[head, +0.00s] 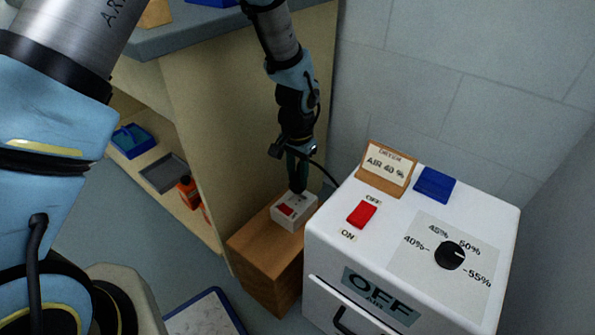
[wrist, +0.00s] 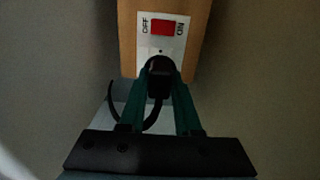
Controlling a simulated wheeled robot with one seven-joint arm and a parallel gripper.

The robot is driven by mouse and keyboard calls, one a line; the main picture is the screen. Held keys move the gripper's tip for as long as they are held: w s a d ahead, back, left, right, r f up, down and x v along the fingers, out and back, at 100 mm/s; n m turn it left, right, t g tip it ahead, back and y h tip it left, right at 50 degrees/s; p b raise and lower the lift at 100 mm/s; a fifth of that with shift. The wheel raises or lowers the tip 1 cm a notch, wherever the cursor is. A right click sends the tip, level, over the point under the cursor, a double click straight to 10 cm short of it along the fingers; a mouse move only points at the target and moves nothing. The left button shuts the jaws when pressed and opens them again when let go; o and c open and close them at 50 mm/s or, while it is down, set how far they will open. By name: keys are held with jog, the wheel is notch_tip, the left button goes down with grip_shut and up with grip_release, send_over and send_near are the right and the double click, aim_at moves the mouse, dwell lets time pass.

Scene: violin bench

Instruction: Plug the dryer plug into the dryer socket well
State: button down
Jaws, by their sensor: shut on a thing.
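My gripper (head: 297,164) points down over the white socket box (head: 289,215) on a wooden block. It also shows in the wrist view (wrist: 160,82), where its green fingers are shut on the black dryer plug (wrist: 158,78). In the wrist view the white socket plate (wrist: 150,43) lies just beyond the plug. The plug hides the socket well, so I cannot tell whether it is inserted or just above. A black cord trails from the plug.
The white dryer cabinet (head: 328,253) stands right of the wooden block (head: 268,262), with a red switch (head: 362,214), a black dial (head: 450,255) and an "AIR 40 %" card (head: 386,168). The bench side panel (head: 225,120) is close behind the block. Shelves with trays are at left.

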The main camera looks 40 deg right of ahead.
aim_at(298, 189)
jog(key=shift+f+b, duration=0.45)
jog(key=shift+f, duration=0.75)
jog(key=shift+p, duration=0.75)
dwell(0.7)
jog(key=shift+f+b, duration=0.75)
jog(key=shift+f, duration=0.55)
jog(key=c, duration=0.5)
grip_release()
notch_tip(298, 189, up, 11)
jog(key=p, duration=0.2)
jog(key=shift+f+p, duration=0.1)
jog(key=shift+p, duration=0.25)
dwell(0.6)
